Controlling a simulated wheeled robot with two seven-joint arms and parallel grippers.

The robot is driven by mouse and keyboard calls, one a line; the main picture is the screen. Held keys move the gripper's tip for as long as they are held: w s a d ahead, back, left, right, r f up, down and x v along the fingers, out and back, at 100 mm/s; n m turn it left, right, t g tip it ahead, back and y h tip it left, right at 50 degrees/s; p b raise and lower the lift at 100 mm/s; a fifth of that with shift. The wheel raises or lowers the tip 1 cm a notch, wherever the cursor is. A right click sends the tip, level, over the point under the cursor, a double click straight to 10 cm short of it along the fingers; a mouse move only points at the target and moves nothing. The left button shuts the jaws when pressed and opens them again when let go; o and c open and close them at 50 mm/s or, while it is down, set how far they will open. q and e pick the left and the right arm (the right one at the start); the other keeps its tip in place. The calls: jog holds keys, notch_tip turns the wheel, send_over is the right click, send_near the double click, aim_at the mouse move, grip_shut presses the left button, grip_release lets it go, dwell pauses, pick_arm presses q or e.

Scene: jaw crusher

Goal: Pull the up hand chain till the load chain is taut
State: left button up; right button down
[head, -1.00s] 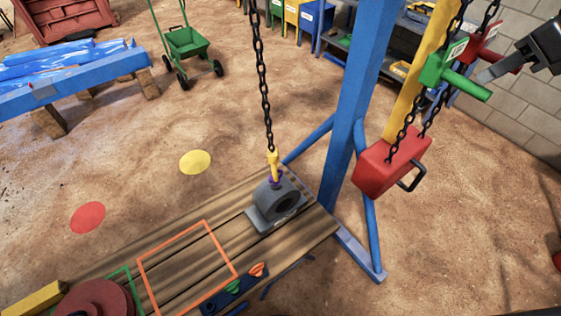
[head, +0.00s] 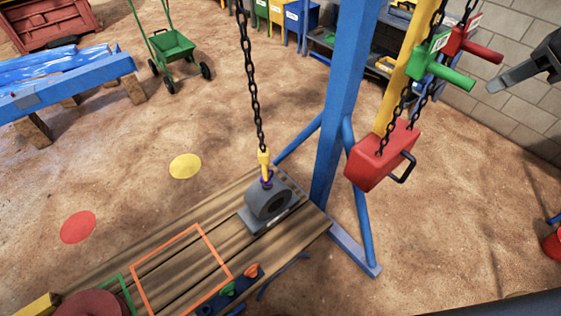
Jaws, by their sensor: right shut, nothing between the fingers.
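The load chain (head: 250,85) hangs from the top edge and looks straight, running to a yellow hook (head: 264,163) at the grey block (head: 268,203). Two hand chains hang at upper right, above and beside a red box (head: 376,160) with a black handle. One carries a green grip with a white label (head: 443,69), the other a red grip (head: 474,43). The labels are too small to read. My right gripper (head: 492,87) is shut and empty, to the right of the green grip and apart from it. My left gripper is not in view.
A blue post (head: 343,100) with braces stands left of the hand chains. The grey block sits on a wooden plank deck (head: 175,270). A green cart (head: 172,45) and blue beams (head: 60,85) are at upper left. Sandy floor at right is mostly clear.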

jog(key=shift+w, duration=0.15)
jog(key=s+v, duration=0.1)
jog(key=v, duration=0.5)
jog(key=shift+d, duration=0.2)
jog(key=shift+f, duration=0.15)
dwell(3.7)
